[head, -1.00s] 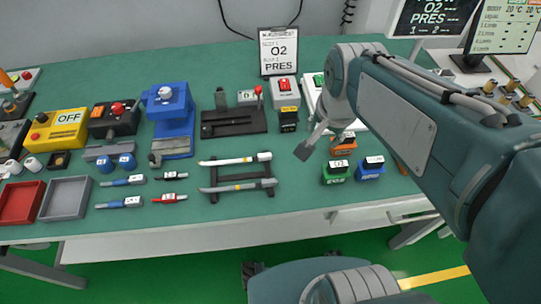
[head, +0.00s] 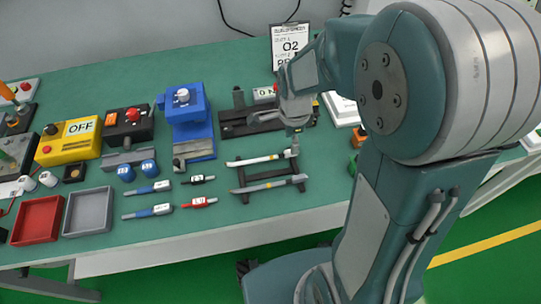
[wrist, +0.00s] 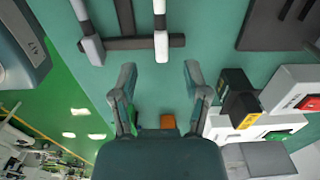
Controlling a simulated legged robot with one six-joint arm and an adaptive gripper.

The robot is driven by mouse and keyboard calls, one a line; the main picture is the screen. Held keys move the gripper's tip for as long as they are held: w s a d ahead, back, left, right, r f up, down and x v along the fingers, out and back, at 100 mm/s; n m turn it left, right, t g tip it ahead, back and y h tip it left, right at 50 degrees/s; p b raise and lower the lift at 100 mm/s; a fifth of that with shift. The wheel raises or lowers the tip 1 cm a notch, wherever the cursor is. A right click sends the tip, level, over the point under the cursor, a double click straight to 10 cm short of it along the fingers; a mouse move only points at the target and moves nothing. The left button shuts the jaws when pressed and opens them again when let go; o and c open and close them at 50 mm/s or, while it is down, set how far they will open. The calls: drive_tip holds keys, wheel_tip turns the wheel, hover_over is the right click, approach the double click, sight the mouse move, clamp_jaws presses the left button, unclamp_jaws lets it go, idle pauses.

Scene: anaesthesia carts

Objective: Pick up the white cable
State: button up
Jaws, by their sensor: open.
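The white cable (head: 262,158) lies as a straight piece across the back of a black rack (head: 240,176) on the green table. A greyer cable (head: 273,184) with a yellow band lies parallel in front of it. My gripper (head: 292,142) is at the right end of the white cable, seen small and partly behind my arm. In the wrist view my open gripper (wrist: 160,74) has nothing between its fingers. The white cable (wrist: 160,35) ends just ahead of the gap, roughly centred between the fingertips. The greyer cable (wrist: 88,35) is to its left. I cannot tell any contact.
A black slide fixture (head: 236,122) stands behind the rack, and a blue press (head: 190,125) to its left. Switch boxes (wrist: 290,95) and a black-yellow block (wrist: 240,100) are close right of the fingers in the wrist view. Several small connectors lie left of the rack.

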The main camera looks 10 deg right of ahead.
sight(288, 151)
drive_tip(key=f, duration=0.2)
drive_tip(key=a+f, duration=0.1)
drive_tip(key=f, duration=0.1)
drive_tip(key=shift+w, duration=0.1)
drive_tip(key=shift+d+f, duration=0.15)
drive_tip(key=shift+f, duration=0.2)
drive_tip(key=shift+d+f, duration=0.1)
drive_tip(key=shift+d, duration=0.25)
clamp_jaws()
drive_tip(key=shift+a, duration=0.2)
